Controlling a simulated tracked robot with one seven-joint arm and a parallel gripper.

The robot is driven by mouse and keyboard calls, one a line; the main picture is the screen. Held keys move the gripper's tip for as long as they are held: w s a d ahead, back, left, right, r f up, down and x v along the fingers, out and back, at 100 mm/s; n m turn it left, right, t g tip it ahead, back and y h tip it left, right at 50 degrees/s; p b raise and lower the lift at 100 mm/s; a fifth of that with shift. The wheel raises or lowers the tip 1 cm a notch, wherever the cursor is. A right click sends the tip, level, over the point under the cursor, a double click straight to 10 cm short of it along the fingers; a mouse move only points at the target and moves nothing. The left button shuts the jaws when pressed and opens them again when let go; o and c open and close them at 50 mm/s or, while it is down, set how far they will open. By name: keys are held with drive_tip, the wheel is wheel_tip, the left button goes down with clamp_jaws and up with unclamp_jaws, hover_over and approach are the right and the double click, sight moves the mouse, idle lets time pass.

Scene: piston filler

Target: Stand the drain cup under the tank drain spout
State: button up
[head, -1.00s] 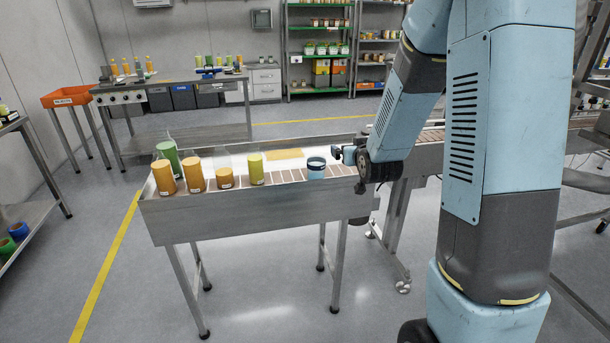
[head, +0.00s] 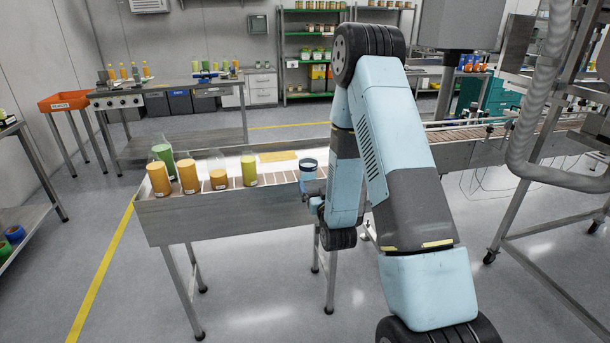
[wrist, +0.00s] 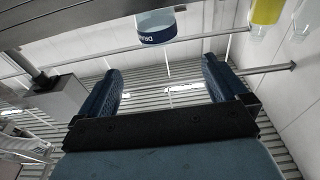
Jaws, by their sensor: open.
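In the head view my gripper (head: 316,202) is at the table's near side, just below the cup, partly hidden by my wrist. I cannot make out the tank drain spout.
Several orange and green filled containers (head: 188,176) stand on the left part of the table (head: 225,220). A grey ribbed hose (head: 522,130) and a metal frame stand at the right. The floor in front of the table is clear.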

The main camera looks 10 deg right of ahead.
sight(312, 170)
drive_tip(key=w, duration=0.5)
drive_tip(key=w+r, duration=0.1)
drive_tip(key=w, duration=0.2)
drive_tip(key=shift+r, duration=0.1)
drive_tip(key=shift+w+d, duration=0.1)
drive_tip(key=shift+w, duration=2.65)
drive_tip(key=shift+r, duration=0.1)
drive_tip(key=c, duration=1.1)
drive_tip(key=shift+c, duration=0.2)
